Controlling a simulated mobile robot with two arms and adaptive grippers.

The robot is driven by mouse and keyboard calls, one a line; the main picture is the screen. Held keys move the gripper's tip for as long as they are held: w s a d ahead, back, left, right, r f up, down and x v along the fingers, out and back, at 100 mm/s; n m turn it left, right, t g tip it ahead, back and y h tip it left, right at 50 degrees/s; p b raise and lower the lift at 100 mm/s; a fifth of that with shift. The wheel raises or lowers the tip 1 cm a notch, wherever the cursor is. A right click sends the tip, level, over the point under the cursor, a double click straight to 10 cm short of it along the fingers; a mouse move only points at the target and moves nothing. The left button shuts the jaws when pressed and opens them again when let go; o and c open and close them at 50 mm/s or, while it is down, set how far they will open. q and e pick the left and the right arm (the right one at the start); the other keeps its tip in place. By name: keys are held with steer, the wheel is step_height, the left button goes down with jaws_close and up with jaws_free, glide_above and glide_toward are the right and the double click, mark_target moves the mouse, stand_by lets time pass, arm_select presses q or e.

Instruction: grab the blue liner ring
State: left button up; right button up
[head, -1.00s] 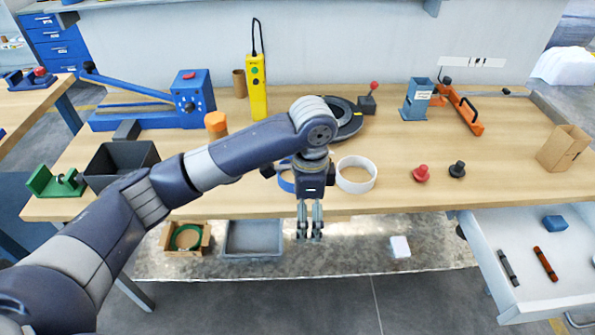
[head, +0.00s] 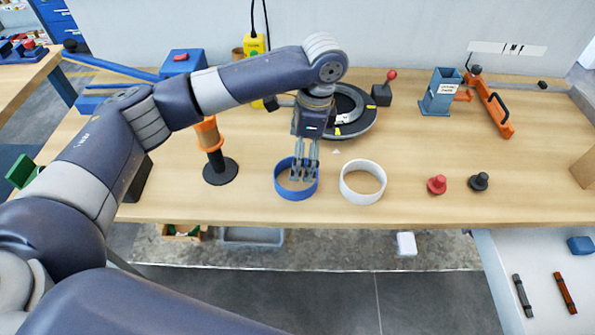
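The blue liner ring (head: 296,195) lies flat on the wooden workbench, left of a white ring (head: 362,198). My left gripper (head: 303,177) points down over the blue ring, its fingertips overlapping the ring's opening in the head view. Its two fingers stand apart with a narrow gap and hold nothing visible. I cannot tell whether the fingertips are above the ring or down inside it, or whether they touch its wall. My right gripper is not in view.
An orange spool on a black stand (head: 221,171) is to the left. A black ring-shaped fixture (head: 350,110) is behind the gripper. Red (head: 437,185) and black (head: 479,181) knobs sit to the right. An open drawer (head: 540,270) is at lower right.

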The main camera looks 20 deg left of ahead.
mark_target(294, 183)
arm_select(q)
steer(key=shift+s+a+f, duration=0.15)
steer(key=shift+s+f, duration=0.1)
steer(key=shift+f, duration=0.85)
steer(key=f, duration=0.1)
steer(key=f+p, duration=0.1)
steer(key=f, duration=0.2)
steer(key=shift+s+a+f, duration=0.2)
steer(key=shift+a+f, duration=0.15)
steer(key=c, duration=0.9)
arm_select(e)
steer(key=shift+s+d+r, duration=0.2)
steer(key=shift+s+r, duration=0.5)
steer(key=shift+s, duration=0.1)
